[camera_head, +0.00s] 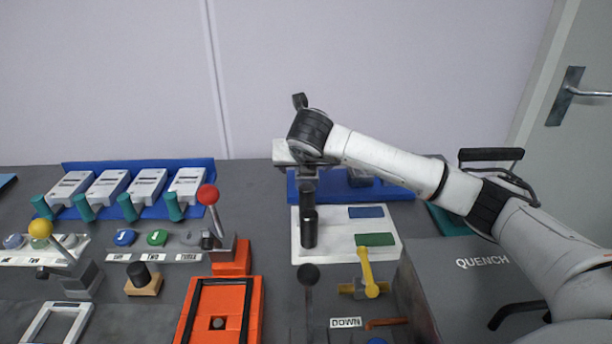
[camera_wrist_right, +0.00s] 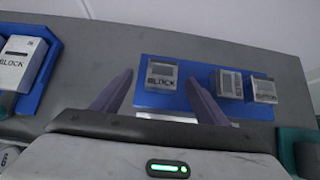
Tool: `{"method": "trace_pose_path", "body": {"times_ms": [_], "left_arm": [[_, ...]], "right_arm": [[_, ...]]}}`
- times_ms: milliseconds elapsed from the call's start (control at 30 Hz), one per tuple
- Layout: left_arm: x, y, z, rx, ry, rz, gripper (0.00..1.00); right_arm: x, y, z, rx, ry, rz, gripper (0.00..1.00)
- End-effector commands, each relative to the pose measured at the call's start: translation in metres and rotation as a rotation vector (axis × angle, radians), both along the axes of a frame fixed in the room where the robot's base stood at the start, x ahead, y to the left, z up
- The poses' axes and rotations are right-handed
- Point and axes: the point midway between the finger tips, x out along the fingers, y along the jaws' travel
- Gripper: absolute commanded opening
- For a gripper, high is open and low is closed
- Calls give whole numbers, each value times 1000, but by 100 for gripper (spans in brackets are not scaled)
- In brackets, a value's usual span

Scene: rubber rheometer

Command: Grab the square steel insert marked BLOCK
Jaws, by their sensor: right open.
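The square steel insert marked BLOCK (camera_wrist_right: 162,74) sits on a blue holder (camera_wrist_right: 150,101) in the right wrist view. My right gripper (camera_wrist_right: 160,80) is open, its two dark fingers on either side of the insert in that picture; no contact shows. In the head view my right gripper (camera_head: 307,178) hangs in front of the blue holder (camera_head: 400,190), and my arm hides the insert there. My left gripper is not in view.
Two other steel inserts (camera_wrist_right: 229,84) stand right of the BLOCK one. A white box (camera_wrist_right: 20,62), also marked BLOCK, is at left. A white plate (camera_head: 343,247) with blue and green pads lies before the holder. A grey QUENCH box (camera_head: 470,285) stands at right.

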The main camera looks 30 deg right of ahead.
Motion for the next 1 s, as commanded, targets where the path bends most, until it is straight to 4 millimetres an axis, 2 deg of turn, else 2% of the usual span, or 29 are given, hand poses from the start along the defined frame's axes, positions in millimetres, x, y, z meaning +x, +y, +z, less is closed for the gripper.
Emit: {"method": "trace_pose_path", "body": {"times_ms": [133,300,567,900,1000], "left_arm": [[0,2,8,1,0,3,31],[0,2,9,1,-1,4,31],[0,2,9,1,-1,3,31],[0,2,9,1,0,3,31],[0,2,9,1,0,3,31]], "right_arm": [[8,-13,-18,-1,5,-4,68],[19,-18,-32,1,2,-1,68],[21,-19,-34,1,0,1,68],[22,-19,-32,1,-3,0,15],[22,-19,-32,1,-3,0,15]]}}
